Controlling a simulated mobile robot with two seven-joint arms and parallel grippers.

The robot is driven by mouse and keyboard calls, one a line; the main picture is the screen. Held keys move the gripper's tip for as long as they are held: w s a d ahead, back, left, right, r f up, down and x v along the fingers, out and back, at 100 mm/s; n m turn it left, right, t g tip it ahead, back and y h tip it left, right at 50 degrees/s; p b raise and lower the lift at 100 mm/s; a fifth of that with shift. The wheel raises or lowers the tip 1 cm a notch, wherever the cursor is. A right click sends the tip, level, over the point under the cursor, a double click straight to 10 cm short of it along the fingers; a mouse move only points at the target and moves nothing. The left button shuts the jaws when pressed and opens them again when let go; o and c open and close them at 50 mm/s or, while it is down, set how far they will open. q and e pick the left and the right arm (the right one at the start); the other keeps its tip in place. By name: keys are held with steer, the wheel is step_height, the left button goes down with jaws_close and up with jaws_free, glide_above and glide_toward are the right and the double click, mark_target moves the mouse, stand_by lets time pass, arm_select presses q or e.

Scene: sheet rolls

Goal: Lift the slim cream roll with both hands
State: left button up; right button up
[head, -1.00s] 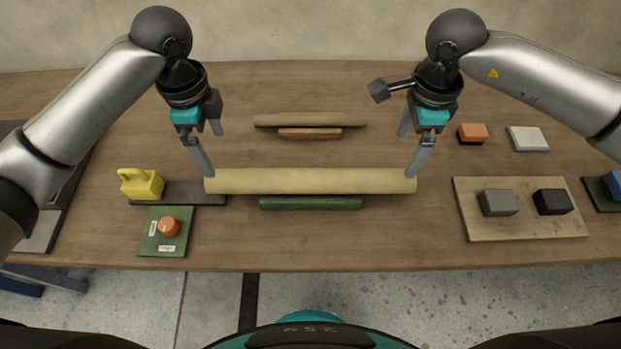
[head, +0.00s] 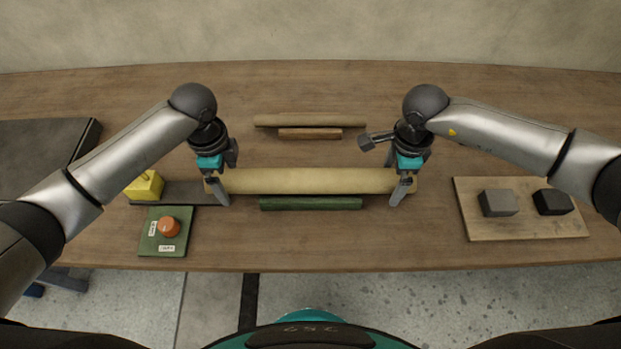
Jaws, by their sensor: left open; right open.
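The cream roll (head: 310,181) lies level across the middle of the table, above a green block (head: 310,204). My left gripper (head: 225,184) is open at the roll's left end, with one finger in front of the roll and the other behind it. My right gripper (head: 396,184) is open at the right end, also with one finger on each side. I cannot tell whether the fingers touch the roll. A thinner, tan-brown roll (head: 310,121) lies farther back on a brown block (head: 310,134).
At left are a yellow weight-like block (head: 146,187), partly covered by my arm, a dark strip (head: 180,193), and a green plate with an orange knob (head: 168,227). At right a wooden board (head: 500,225) carries a grey block (head: 498,203) and a black block (head: 553,202).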

arm_select(q)
steer(key=shift+c, duration=0.2)
arm_select(e)
steer(key=shift+c, duration=0.2)
arm_select(q)
jaws_close()
arm_select(e)
jaws_close()
arm_select(q)
steer(key=shift+w+r, duration=0.1)
arm_select(e)
steer(key=shift+w+r, duration=0.1)
